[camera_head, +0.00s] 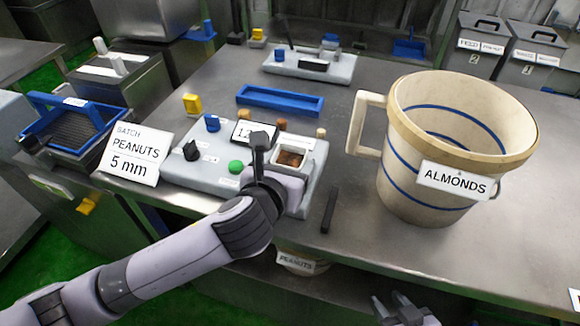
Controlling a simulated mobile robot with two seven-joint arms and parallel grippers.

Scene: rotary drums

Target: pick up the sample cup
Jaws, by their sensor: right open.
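A small square white-rimmed cup with brown contents (292,159), which looks like the sample cup, sits at the right end of the grey control panel (205,170) on the steel table. My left gripper (260,140) reaches over the panel just left of the cup. Its dark fingers are seen nearly edge-on, so their opening is unclear. My wrist hides part of the panel and the area just below the cup. My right gripper (408,312) is open and empty at the bottom edge, low in front of the table.
A large cream bucket labelled ALMONDS (455,145) stands at the right. A dark bar (329,211) lies between panel and bucket. A PEANUTS 5 mm sign (133,154) stands left, a blue tray (280,100) behind. A PEANUTS container (297,262) shows below the table edge.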

